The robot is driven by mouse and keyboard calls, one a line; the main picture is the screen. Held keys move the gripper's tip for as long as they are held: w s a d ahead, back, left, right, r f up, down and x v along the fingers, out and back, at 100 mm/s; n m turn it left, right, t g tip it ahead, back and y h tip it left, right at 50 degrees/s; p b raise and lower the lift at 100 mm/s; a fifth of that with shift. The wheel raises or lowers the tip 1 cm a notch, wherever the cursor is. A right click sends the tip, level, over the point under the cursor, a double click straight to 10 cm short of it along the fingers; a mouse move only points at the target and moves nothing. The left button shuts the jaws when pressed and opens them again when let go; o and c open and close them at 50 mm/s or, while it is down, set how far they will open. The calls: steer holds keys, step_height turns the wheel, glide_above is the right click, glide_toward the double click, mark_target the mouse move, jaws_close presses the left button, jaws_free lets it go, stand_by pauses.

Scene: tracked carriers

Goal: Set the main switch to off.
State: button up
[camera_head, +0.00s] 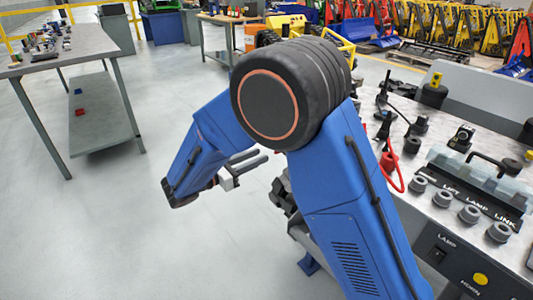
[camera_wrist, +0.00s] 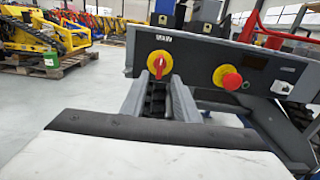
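The main switch (camera_wrist: 158,64) is a red rotary handle on a yellow round plate, on the dark front panel under a white label. Its handle looks upright in the wrist view. My gripper (camera_wrist: 160,86) is open, with one grey finger on each side below and in front of the switch. The fingertips reach close to the switch, but I cannot tell if they touch it. In the head view my gripper (camera_head: 250,163) points right toward the console, and the main switch is hidden behind my arm.
A red mushroom button (camera_wrist: 232,81) on a yellow base sits just right of the switch. The console top (camera_head: 425,165) carries knobs, levers and a red cable loop. A grey table (camera_head: 80,45) stands at the left, with clear floor between.

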steer(key=v, duration=1)
steer(key=shift+s+a, duration=0.2)
steer(key=shift+a, duration=0.1)
